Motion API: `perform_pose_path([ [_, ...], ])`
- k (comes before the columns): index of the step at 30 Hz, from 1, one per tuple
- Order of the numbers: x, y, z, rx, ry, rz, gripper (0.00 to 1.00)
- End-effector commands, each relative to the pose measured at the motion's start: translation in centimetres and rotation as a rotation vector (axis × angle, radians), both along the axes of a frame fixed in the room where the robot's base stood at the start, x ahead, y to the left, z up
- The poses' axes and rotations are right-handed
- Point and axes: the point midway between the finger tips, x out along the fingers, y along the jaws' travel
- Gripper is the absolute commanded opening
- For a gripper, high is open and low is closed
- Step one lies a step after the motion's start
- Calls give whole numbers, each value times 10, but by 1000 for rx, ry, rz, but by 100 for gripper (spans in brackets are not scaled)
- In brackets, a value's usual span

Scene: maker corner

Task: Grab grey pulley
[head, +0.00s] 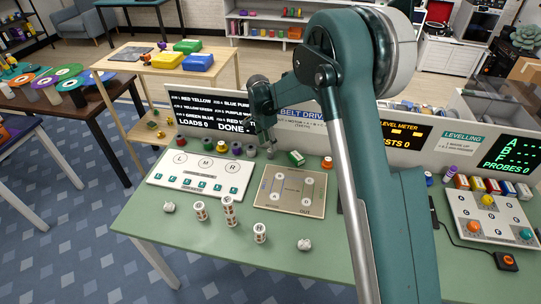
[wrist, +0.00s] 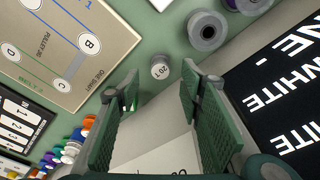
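The grey pulley (wrist: 207,30) stands on the green table near the top of the wrist view, a round grey disc with a central hole. In the head view a grey pulley (head: 251,151) shows at the right end of the row of coloured pulleys, beside the purple one (head: 237,148). My gripper (wrist: 160,88) is open, with nothing between its green fingers. The pulley lies beyond its fingertips and is not touched. In the head view my gripper (head: 266,144) hangs over the back of the table, close to the pulley row.
A small pale cylinder (wrist: 160,67) stands just beyond the fingertips. The tan belt-drive board (wrist: 30,45) is at left in the wrist view. The black sign (wrist: 285,90) rises at right. Bearing-like white parts (head: 228,205) stand near the table's front.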

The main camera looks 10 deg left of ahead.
Motion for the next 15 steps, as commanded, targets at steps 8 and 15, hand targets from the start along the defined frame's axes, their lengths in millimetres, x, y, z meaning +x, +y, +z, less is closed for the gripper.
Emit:
perform_pose_path([
  [8,1,-1,-11,0,0,0,37],
  [15,1,-1,-12,0,0,0,37],
])
